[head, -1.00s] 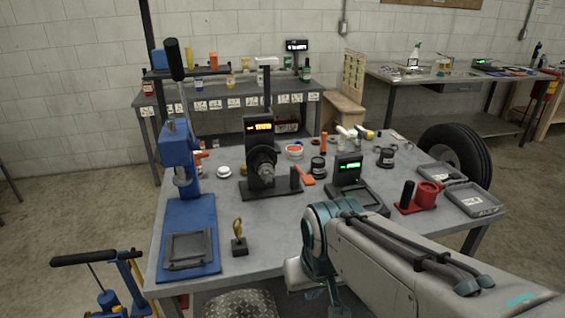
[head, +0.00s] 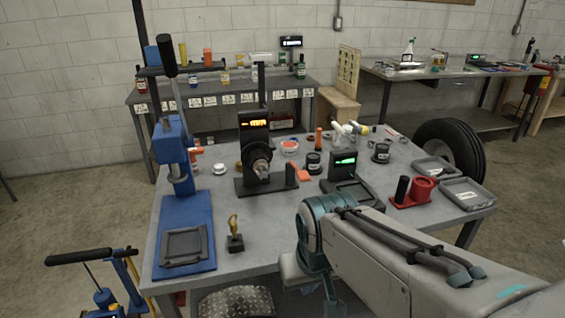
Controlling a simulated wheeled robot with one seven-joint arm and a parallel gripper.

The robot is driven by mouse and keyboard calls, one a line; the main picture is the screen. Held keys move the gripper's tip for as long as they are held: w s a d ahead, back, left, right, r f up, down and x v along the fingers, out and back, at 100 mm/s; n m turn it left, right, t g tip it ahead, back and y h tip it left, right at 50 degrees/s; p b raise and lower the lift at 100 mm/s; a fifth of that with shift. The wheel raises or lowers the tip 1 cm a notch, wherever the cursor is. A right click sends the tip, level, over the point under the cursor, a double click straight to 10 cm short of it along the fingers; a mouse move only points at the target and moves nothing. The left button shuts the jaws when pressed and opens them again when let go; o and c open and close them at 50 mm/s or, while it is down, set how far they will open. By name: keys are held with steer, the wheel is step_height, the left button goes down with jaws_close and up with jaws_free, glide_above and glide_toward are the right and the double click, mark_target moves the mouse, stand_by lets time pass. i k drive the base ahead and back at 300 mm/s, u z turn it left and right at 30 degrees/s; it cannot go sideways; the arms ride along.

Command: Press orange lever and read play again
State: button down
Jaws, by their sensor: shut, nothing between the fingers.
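The orange lever (head: 300,172) sticks out at the right side of a black test stand with a round metal spindle (head: 258,165), on the grey table. An orange-lit display (head: 258,123) faces me at the top of this stand; its characters are too small to read. My arm enters from the lower right and bends down at the front edge of the table. My gripper is outside the picture, so I see nothing of it near the lever.
A green-lit scale (head: 345,165) stands right of the lever, with a red holder (head: 412,192) beyond. A blue press (head: 180,205) fills the left side. A small brass-handled stamp (head: 234,233) stands near the front. The middle front of the table is mostly clear.

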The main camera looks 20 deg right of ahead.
mark_target(303, 175)
steer(key=k, duration=1.35)
steer(key=z, duration=0.6)
steer(key=i, duration=1.2)
steer(key=u, duration=0.45)
steer(key=i, duration=0.7)
steer(key=u, duration=0.65)
